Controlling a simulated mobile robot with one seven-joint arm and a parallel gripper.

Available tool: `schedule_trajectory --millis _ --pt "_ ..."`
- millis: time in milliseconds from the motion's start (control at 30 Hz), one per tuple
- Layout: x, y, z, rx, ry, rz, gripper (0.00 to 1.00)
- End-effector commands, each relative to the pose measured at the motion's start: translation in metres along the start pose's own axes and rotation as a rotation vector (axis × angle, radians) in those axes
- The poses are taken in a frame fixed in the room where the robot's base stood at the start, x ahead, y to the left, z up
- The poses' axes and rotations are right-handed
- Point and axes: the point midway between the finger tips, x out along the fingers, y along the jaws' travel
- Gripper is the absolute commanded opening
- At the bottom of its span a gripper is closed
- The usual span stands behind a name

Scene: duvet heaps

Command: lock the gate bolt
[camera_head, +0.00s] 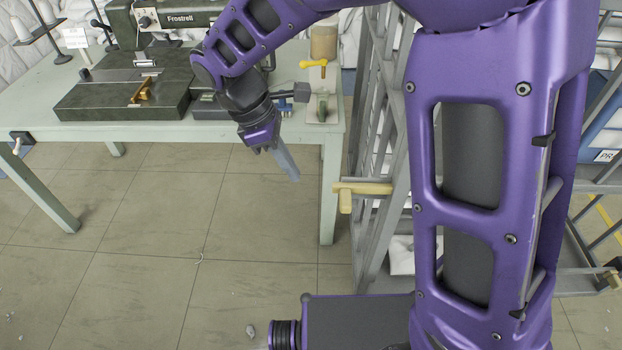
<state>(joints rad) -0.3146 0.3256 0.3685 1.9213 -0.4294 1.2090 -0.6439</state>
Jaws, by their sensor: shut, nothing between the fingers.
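The gate bolt (362,190) is a yellow bar with a short downward handle, mounted on the grey barred gate (381,140) right of centre. Its right part is close to my purple arm, and I cannot tell how far it extends there. My gripper (291,172) points down and to the right, with its grey fingers shut and empty. It hangs over the floor to the left of the bolt, apart from it.
A pale green table (60,130) with a dark sewing machine (125,95) stands behind and left of my gripper. A yellow-handled device (318,68) sits at its right end. Bars flank my arm on the right. The tiled floor (160,250) at left is mostly clear.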

Motion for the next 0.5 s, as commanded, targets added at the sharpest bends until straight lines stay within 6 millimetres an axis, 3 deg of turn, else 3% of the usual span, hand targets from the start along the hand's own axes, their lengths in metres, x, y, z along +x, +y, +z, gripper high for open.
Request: schedule_trajectory --millis 400,500 --pt "0.087 -0.001 0.000 0.000 -0.003 -0.004 0.00" --pt "0.095 0.000 0.012 0.006 -0.002 -0.002 0.00"
